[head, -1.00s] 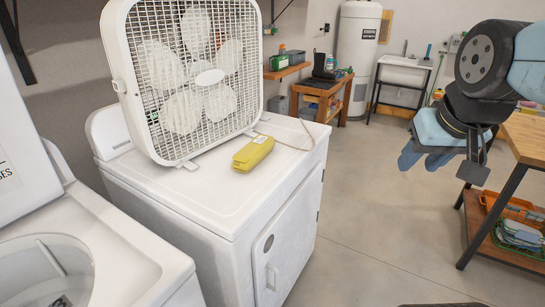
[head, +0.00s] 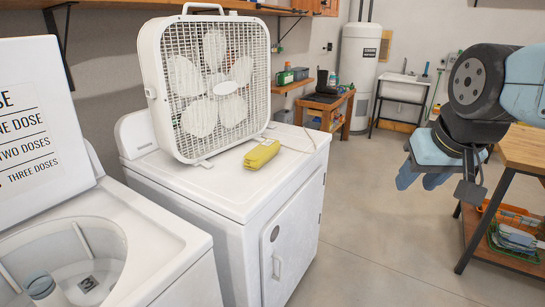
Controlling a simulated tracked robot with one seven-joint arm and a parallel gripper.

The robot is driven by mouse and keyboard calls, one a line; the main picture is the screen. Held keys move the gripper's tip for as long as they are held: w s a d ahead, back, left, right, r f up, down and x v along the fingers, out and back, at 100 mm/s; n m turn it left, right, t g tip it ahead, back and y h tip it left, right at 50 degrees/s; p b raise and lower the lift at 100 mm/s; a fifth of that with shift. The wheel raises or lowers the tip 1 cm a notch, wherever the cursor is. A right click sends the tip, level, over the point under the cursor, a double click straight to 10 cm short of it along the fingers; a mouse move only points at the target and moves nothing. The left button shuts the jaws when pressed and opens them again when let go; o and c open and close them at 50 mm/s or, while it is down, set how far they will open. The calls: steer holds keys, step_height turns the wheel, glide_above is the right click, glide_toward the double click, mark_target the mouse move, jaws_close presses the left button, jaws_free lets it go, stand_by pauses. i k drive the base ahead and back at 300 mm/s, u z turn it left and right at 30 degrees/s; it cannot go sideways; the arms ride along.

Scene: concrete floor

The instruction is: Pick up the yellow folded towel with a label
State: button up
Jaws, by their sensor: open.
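The yellow folded towel (head: 261,154) lies on the white top of the dryer (head: 215,188), in front of the box fan's right foot. A small dark label shows on its near end. My gripper (head: 421,178) is at the right of the head view, raised over the floor, well to the right of the dryer and apart from the towel. Its blue fingers are spread and hold nothing that I can see.
A white box fan (head: 217,84) stands on the dryer behind the towel. An open washer (head: 165,250) is at the lower left. The floor between is clear.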

mark_target(264, 152)
steer(key=u, duration=0.1)
steer(key=i, duration=0.95)
steer(key=z, duration=0.1)
